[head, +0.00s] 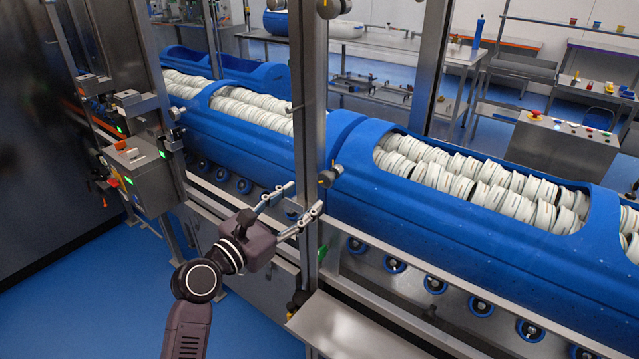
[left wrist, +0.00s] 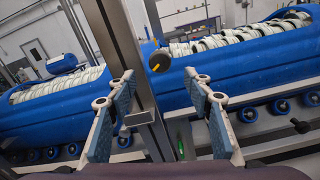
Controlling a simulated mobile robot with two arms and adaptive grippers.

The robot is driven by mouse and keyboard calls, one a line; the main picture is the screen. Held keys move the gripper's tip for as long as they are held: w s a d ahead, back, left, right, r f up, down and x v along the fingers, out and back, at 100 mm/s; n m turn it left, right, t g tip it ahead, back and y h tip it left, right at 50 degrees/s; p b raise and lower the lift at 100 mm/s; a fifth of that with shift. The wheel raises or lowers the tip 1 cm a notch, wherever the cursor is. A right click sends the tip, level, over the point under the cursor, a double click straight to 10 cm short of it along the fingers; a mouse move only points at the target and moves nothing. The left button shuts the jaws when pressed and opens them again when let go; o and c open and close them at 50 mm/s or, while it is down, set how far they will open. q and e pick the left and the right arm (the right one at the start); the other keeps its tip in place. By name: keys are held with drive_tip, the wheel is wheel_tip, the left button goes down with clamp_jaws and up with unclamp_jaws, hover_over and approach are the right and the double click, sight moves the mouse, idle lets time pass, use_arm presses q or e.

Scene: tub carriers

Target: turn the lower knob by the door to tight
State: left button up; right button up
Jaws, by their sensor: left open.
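A dark round knob (head: 327,178) sits on the right side of the steel door post (head: 307,90), in front of the blue tubs. Another dark knob (head: 328,8) is higher on the same post. My left gripper (head: 303,198) is open and empty, just below and left of the lower knob in the head view. In the left wrist view, a knob with an orange-yellow face (left wrist: 159,62) shows between and beyond the open fingertips, apart from them. Its tight or loose setting cannot be read. My right gripper is not in view.
Blue tubs (head: 440,215) full of white discs lie along a roller conveyor behind the post. A control box with green lights (head: 137,170) stands at left. A metal plate (head: 345,330) juts out below the post. Blue floor (head: 110,300) is clear at lower left.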

sight(324, 182)
use_arm(q)
drive_tip(key=p+x, duration=0.1)
drive_tip(key=x, duration=0.6)
drive_tip(key=shift+w+d, duration=0.2)
drive_tip(key=shift+w, duration=0.05)
drive_tip(key=shift+c, duration=1.1)
drive_tip(key=c, duration=0.9)
drive_tip(key=shift+c, duration=0.2)
